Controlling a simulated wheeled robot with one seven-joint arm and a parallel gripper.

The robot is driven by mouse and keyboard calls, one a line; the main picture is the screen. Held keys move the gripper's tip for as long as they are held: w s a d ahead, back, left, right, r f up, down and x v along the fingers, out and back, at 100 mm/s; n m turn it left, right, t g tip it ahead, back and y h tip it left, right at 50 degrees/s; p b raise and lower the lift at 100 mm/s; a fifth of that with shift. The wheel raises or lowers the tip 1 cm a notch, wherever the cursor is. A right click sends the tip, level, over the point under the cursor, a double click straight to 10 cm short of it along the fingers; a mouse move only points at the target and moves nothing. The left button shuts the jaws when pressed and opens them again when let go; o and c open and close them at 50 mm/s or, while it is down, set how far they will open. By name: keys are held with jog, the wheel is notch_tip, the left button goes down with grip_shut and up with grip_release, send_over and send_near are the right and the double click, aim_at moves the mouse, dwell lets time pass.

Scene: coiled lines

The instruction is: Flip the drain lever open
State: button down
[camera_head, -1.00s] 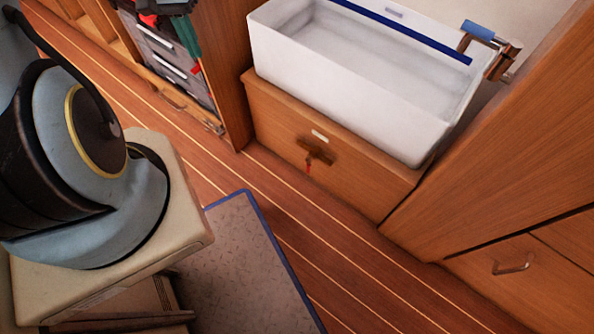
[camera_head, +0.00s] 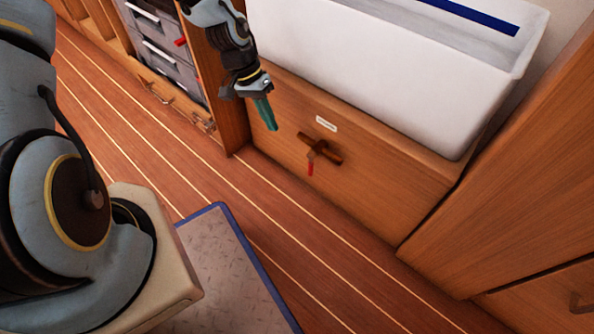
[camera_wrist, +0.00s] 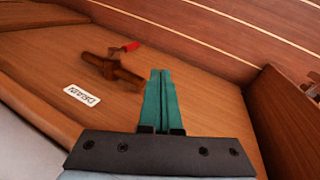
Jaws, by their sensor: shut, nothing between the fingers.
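The drain lever (camera_head: 311,167) has a red tip and hangs down from a brown pipe fitting (camera_head: 322,148) on the wooden cabinet front under the sink. My gripper (camera_head: 270,127) has green fingers, closed together and empty. It is in front of the cabinet, left of and a little above the lever, apart from it. In the wrist view, the fingertips (camera_wrist: 160,74) point along the cabinet front, with the red lever (camera_wrist: 131,46) and its fitting (camera_wrist: 112,69) to their left. A white "DRAIN" label (camera_wrist: 82,95) is beside the fitting.
The white sink (camera_head: 400,85) stands on the cabinet above the lever. Grey drawers (camera_head: 165,55) are at the back left. A blue-edged mat (camera_head: 225,270) lies on the striped wooden floor. A wooden panel (camera_head: 510,200) bounds the right side.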

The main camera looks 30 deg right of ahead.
aim_at(311, 165)
jog(key=shift+x, duration=0.85)
jog(key=shift+d, duration=0.15)
jog(key=s+d+f+b, duration=0.3)
jog(key=s+f+b, duration=0.4)
jog(key=f, duration=0.2)
jog(key=shift+d, duration=0.2)
jog(key=shift+f+p, duration=0.1)
jog(key=shift+p, duration=0.25)
